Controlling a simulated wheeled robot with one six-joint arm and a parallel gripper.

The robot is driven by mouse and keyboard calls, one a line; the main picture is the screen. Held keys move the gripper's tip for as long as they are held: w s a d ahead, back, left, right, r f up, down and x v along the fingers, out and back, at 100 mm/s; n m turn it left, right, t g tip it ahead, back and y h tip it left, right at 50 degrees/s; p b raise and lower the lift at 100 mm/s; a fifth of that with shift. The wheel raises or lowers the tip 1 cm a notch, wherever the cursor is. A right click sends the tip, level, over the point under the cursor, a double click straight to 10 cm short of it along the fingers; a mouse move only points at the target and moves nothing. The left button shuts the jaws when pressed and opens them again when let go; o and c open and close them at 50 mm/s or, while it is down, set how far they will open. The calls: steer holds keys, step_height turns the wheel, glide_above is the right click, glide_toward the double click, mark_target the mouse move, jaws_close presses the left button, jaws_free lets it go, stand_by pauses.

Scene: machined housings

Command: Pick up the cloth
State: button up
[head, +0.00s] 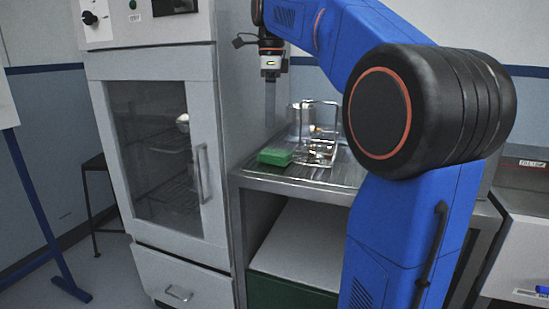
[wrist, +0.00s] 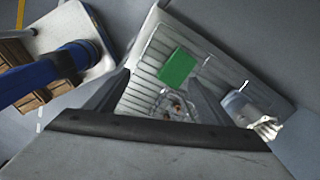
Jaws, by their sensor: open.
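A green rectangular block with a slightly textured top (head: 275,156), possibly the folded cloth, lies on the metal bench at its left front. In the wrist view it is a flat green rectangle (wrist: 177,67), beyond my fingertips. No other thing is clearly a cloth. My gripper (head: 270,122) hangs pointing down above the back left of the bench, apart from the green block. In the wrist view my gripper (wrist: 158,80) shows its two fingers spread wide with nothing between them touching. It is open and empty.
A wire rack (head: 318,150) stands right of the green block, with a metal canister (head: 296,118) behind it. The bench (head: 325,175) has a ribbed top. A tall cabinet (head: 160,150) with a glass door stands close on the left. A pale crumpled thing (wrist: 267,128) shows at the right.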

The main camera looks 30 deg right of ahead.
steer(key=w+d+r+m, duration=0.3)
steer(key=w+m, duration=0.1)
steer(key=m, duration=0.1)
glide_above(276, 152)
steer(key=shift+g, duration=0.4)
steer(key=f, duration=1.1)
steer(key=shift+w+a+f, duration=0.15)
steer(key=shift+a+f, duration=0.15)
steer(key=shift+f, duration=0.05)
steer(key=shift+d+f, duration=0.15)
steer(key=shift+f, duration=1.2)
steer(key=shift+d+f, duration=0.1)
steer(key=shift+f, duration=1.25)
steer(key=c, duration=1.1)
